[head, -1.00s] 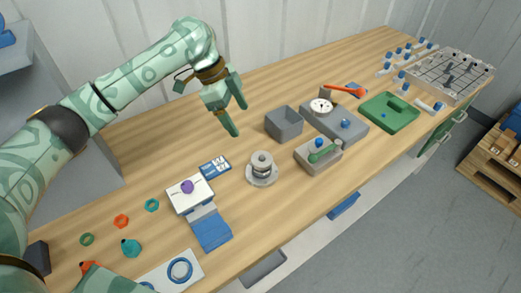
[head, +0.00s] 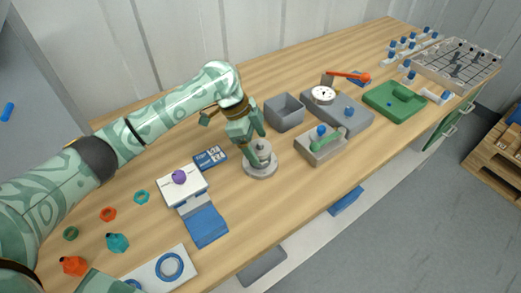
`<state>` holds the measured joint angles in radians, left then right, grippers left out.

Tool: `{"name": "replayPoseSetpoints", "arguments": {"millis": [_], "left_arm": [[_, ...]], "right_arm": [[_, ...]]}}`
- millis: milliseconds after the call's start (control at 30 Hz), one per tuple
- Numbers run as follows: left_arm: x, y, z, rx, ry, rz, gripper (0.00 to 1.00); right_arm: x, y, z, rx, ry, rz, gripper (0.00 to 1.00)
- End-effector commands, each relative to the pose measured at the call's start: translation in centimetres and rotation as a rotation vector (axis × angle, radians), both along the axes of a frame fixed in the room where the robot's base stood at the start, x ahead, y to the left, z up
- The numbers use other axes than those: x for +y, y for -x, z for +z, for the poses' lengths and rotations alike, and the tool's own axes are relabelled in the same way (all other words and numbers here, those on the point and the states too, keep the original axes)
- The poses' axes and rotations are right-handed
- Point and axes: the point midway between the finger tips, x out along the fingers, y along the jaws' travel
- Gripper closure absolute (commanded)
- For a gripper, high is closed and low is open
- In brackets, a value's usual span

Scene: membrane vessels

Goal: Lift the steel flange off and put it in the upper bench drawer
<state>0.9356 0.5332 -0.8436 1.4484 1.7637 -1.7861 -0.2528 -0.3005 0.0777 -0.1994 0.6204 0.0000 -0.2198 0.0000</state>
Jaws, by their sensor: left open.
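The steel flange (head: 260,171) is a round grey metal piece with a wide base plate and a narrower stacked top, standing upright on the wooden bench. My left gripper (head: 252,146) is open and pointing down at the flange's top, its fingers partly hiding it. I cannot tell whether they touch it. Green drawer fronts with metal handles (head: 449,131) show under the bench's far right end and look shut. I cannot tell which is the upper bench drawer. My right gripper is not in view.
The bench front edge is clear near the flange.

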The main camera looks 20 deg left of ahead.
Motion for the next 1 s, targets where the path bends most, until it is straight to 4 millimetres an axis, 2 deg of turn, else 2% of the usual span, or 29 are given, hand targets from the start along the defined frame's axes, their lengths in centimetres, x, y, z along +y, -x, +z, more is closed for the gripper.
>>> {"name": "replayPoseSetpoints", "arguments": {"millis": [100, 133, 300, 333, 667, 767, 900, 1000], "left_arm": [[0.0, 0.0, 0.2, -0.002, 0.001, 0.001, 0.2], [0.0, 0.0, 0.2, -0.002, 0.001, 0.001, 0.26], [0.0, 0.0, 0.3, -0.001, 0.001, 0.0, 0.73], [0.0, 0.0, 0.3, -0.001, 0.001, 0.0, 0.76], [0.0, 0.0, 0.7, -0.003, 0.002, 0.001, 0.76], [0.0, -0.1, 1.7, -0.004, 0.001, 0.001, 0.76], [0.0, -0.1, 4.2, -0.006, 0.001, -0.001, 0.76], [-0.3, 1.5, 5.9, -0.007, 0.0, -0.003, 0.76]], "right_arm": [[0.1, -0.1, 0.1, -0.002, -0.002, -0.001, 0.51], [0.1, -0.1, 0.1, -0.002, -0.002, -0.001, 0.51], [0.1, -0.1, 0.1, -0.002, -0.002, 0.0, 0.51], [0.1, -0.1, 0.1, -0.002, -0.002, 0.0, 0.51], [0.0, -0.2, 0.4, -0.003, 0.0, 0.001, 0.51], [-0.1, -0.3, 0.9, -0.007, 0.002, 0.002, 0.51], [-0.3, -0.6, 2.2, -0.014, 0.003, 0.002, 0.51], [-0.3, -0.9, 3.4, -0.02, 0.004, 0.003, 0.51]]}}
